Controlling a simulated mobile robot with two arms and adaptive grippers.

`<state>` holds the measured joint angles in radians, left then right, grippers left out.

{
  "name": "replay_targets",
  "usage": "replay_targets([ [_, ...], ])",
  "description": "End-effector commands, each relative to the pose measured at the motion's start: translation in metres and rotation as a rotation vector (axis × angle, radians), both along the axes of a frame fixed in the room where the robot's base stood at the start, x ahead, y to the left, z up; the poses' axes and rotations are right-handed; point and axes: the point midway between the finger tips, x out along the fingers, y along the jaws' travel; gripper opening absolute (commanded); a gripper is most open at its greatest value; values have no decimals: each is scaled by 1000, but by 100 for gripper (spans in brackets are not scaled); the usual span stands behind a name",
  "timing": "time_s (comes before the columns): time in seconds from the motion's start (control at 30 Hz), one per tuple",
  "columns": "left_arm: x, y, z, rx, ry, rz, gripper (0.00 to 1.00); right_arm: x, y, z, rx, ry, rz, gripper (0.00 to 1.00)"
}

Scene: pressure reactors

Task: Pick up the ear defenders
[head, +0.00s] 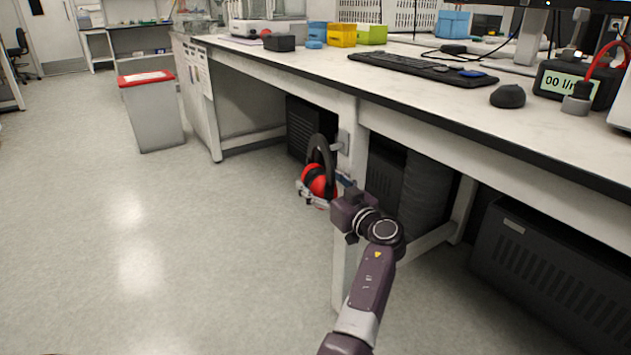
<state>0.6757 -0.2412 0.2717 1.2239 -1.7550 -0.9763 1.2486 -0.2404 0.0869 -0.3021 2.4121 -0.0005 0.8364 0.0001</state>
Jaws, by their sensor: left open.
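The ear defenders (319,178), with red cups and a black headband, hang at a bracket on the pale leg of the bench. The headband's top is beside the bracket. My left gripper (318,196) reaches up from below and right, its fingers at the red cups. It is open. The fingers partly overlap the cups, and I cannot tell whether they touch them. My right gripper is not in view.
The bench top (420,95) is above and right of the gripper, with a keyboard (420,68) and a mouse (508,96) on it. Dark units stand beneath it. A grey bin (155,115) with a red rim stands left. The floor at left is clear.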

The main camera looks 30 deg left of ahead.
Motion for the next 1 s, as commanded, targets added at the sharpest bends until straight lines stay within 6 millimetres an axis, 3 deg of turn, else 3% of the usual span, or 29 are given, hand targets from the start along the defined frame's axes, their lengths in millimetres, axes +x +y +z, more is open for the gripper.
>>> replay_targets([
  [0.07, 0, 0, 0, 0, 0, 0, 72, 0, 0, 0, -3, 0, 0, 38],
  [0.6, 0, 0, 1, 1, -2, 0, 14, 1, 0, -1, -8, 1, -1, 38],
  [1.0, 0, 6, 8, 1, -4, -1, 14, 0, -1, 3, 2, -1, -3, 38],
])
